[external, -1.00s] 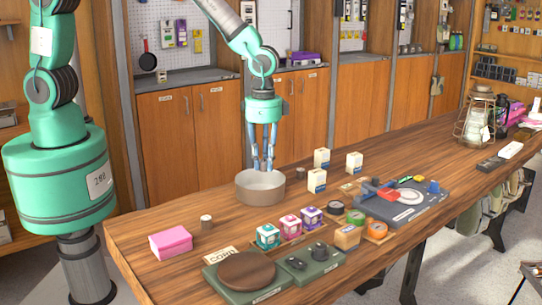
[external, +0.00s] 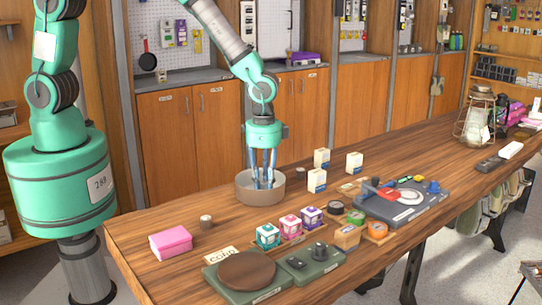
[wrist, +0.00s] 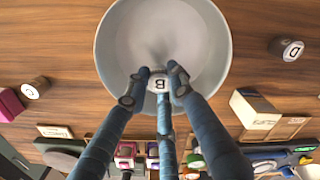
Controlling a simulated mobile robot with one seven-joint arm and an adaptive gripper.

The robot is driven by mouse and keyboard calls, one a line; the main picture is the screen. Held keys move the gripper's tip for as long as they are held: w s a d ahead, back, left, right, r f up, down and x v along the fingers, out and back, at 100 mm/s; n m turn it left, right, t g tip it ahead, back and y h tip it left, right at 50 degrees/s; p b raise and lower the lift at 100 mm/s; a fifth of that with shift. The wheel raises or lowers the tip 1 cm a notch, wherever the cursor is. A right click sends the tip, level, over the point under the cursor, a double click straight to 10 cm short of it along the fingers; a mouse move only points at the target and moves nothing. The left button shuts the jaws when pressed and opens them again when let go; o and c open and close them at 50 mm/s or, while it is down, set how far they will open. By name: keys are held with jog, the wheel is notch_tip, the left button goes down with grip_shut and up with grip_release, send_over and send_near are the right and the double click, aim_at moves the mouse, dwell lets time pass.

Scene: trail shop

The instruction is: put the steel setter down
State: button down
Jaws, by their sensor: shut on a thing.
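My gripper (external: 262,184) has three blue fingers, and its tips are down inside the rim of a round grey-brown bowl (external: 260,201) on the wooden counter. In the wrist view my gripper (wrist: 160,76) is shut on a small round piece with a white top marked B (wrist: 160,86), which I take to be the steel setter. Its sides are mostly hidden by the fingers. It shows over the pale inside of the bowl (wrist: 112,45); I cannot tell whether it touches the bottom. The external view hides it behind the bowl wall.
Similar small round pieces stand left (external: 206,222) and right (external: 300,173) of the bowl; the right one is marked D (wrist: 286,48). White boxes (external: 317,180) stand at right, a pink box (external: 170,243) at front left. Small coloured boxes (external: 268,236) stand in front. Counter left of the bowl is mostly clear.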

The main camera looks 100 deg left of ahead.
aim_at(264, 182)
jog(key=shift+f, duration=0.9)
jog(key=shift+f, duration=0.1)
jog(key=c, duration=1.5)
grip_release()
notch_tip(264, 182, up, 12)
jog(key=shift+r+p, duration=0.1)
jog(key=shift+p, duration=0.95)
